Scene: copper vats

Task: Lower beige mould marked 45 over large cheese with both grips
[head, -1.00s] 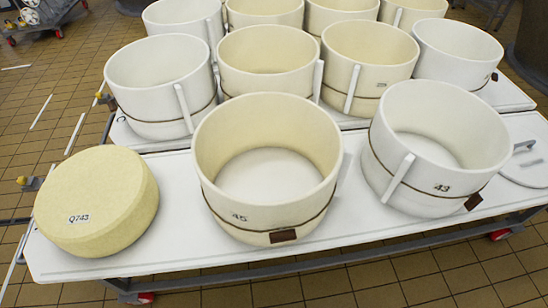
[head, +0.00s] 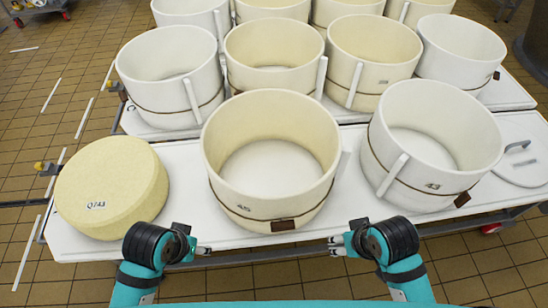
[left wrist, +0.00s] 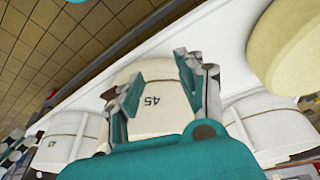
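The beige mould marked 45 (head: 272,205) stands upright and empty on the white table top, with a dark band and a brown tag low on its wall. The large pale-yellow cheese (head: 110,190), labelled Q743, lies flat to its left, apart from it. My left gripper (head: 204,246) is in front of the mould's left side, and my right gripper (head: 334,245) in front of its right side. Both are open, empty and not touching it. In the left wrist view, the mould (left wrist: 155,115) shows between the spread fingers of my left gripper (left wrist: 160,88), with the cheese (left wrist: 288,45) at upper right.
A white mould marked 43 (head: 432,145) stands close on the right, and a round white lid (head: 522,165) lies beyond it. Several more moulds stand on another table behind. Bare white table top (head: 185,220) lies between the cheese and mould 45.

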